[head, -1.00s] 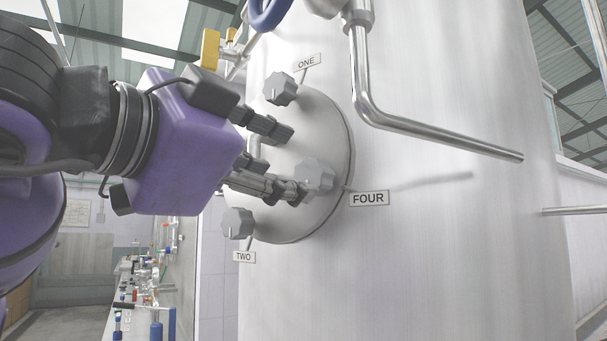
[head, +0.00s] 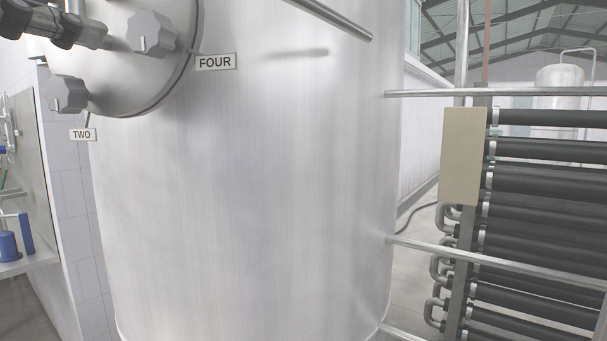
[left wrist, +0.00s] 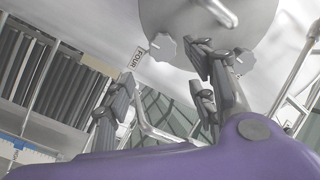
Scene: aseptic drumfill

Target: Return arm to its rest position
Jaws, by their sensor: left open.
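My left gripper shows only in part at the top left of the head view, where one dark finger (head: 85,33) lies just left of the grey knob (head: 150,33) by the FOUR label (head: 215,62). In the left wrist view my left gripper (left wrist: 165,68) has its two fingers wide apart with nothing between them. The knob by FOUR (left wrist: 162,47) shows beyond the fingers, apart from them. The knob by the TWO label (head: 67,93) is below. My right gripper is in neither view.
A large steel tank (head: 250,200) fills the middle, with the round plate (head: 125,85) bearing the knobs. A steel pipe (head: 335,17) juts across its top. A rack of black tubes (head: 540,180) stands right. A bench (head: 25,262) with blue items is at far left.

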